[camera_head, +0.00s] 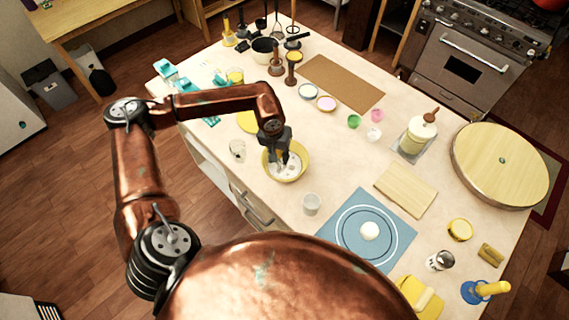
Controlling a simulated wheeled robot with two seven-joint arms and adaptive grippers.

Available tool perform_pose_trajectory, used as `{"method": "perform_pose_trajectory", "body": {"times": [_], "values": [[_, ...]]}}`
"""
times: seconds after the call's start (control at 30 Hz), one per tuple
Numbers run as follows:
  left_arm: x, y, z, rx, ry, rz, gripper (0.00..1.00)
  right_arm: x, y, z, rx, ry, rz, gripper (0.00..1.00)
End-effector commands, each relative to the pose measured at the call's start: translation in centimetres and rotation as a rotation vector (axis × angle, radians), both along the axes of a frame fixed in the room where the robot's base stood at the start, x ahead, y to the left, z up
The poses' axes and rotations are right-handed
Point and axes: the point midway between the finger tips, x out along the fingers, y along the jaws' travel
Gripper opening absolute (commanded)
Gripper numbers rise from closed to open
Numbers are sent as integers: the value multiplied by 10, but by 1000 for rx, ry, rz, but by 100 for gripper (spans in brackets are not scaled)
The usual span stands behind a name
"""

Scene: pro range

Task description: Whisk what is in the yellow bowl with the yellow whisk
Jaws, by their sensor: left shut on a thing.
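The yellow bowl (300,174) stands on the kitchen island, left of its middle, with white stuff inside. My left gripper (280,152) is right above the bowl, pointing down into it. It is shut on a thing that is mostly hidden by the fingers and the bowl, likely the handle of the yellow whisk. I cannot make out the whisk's wires or how deep they reach into the white contents. My right gripper is not in view.
A blue mat (402,231) with a white lump lies to the right. A brown board (342,84) lies behind, and a round wooden board (500,165) is at far right.

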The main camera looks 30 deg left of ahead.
Motion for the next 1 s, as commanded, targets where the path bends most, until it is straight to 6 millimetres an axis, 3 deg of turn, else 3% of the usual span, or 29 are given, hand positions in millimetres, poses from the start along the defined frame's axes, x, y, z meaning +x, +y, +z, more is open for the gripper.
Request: {"method": "perform_pose_trajectory", "body": {"times": [0.57, 1.0], "values": [[13, -18, 0, 0, -1, -1, 0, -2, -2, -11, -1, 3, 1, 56], [21, 1, -1, 0, -1, 1, 0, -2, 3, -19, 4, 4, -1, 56]]}}
